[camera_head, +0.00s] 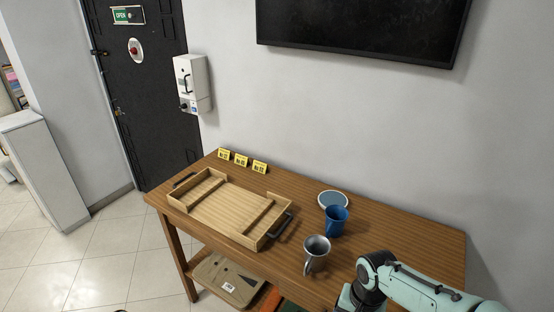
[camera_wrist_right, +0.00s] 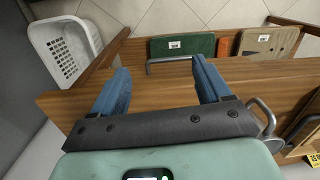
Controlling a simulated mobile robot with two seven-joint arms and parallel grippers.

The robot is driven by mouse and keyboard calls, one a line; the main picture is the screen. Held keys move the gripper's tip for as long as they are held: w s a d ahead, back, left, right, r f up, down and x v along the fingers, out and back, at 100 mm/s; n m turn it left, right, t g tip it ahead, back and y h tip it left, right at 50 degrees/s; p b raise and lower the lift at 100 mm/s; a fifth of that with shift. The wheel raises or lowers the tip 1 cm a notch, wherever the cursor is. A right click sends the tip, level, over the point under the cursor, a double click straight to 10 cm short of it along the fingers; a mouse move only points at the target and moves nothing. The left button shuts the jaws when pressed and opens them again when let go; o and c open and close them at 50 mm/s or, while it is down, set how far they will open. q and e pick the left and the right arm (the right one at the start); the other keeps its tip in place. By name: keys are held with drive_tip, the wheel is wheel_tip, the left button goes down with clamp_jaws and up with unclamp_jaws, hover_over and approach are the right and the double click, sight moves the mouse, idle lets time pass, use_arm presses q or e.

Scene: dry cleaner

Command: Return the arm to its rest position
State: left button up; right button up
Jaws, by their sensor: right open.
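My right arm (camera_head: 415,290) reaches in over the table's near right corner in the head view. My right gripper (camera_wrist_right: 158,88) shows in the right wrist view, with its two blue fingers spread apart and nothing between them. It is over the brown wooden table (camera_wrist_right: 150,95). My left gripper is in neither view.
A wooden tray (camera_head: 250,238) lies to the left. A white basket (camera_wrist_right: 66,48) stands on the floor. Cases, one green (camera_wrist_right: 182,47), lie below the tabletop.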

wheel_tip(320, 180, down, 12)
drive_tip(key=a+n+y, duration=0.1)
drive_tip(key=s+a+f+y, duration=0.1)
drive_tip(key=s+a+f, duration=0.1)
drive_tip(key=s+f, duration=0.8)
drive_tip(key=s+a+f+y, duration=0.1)
drive_tip(key=s+f, duration=0.9)
drive_tip(key=f, duration=0.1)
drive_tip(key=shift+a+f+g, duration=0.3)
drive_tip(key=shift+a+g, duration=0.05)
drive_tip(key=shift+g, duration=0.05)
